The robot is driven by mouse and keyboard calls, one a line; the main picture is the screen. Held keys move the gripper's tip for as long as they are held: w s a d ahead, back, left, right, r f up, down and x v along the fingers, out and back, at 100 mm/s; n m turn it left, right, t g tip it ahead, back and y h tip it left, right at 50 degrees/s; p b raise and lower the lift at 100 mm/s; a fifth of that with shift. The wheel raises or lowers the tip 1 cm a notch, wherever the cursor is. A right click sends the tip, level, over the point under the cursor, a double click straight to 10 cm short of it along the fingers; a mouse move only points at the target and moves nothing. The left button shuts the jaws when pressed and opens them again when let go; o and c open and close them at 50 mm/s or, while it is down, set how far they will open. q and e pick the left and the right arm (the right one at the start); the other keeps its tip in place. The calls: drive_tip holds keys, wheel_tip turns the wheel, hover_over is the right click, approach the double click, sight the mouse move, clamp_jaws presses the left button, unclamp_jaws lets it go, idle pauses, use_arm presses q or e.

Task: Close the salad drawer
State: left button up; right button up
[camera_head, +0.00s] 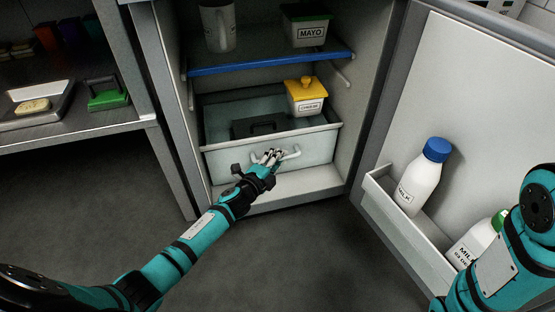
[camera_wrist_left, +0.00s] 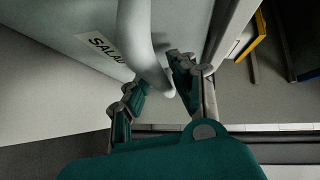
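The salad drawer (camera_head: 227,159) is a pale, translucent bin low in the open fridge. It appears pulled partly out, as its inside shows from above. Its curved white handle (camera_head: 292,154) is on the front, and in the left wrist view the handle (camera_wrist_left: 136,35) fills the middle beside a "SALAD" label (camera_wrist_left: 103,47). My left gripper (camera_head: 271,157) is at the handle; in the wrist view its fingers (camera_wrist_left: 161,84) lie close on both sides of the handle and look shut on it. My right arm shows at the lower right, but its gripper is out of view.
A dark item (camera_head: 254,127) and a yellow-lidded box (camera_head: 306,98) show at the drawer. A blue-edged shelf (camera_head: 272,63) is above. The open fridge door (camera_head: 465,110) holds milk bottles (camera_head: 424,176) on the right. A metal shelf unit (camera_head: 75,130) stands left.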

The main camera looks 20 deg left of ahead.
use_arm(q)
drive_tip(key=v, duration=1.2)
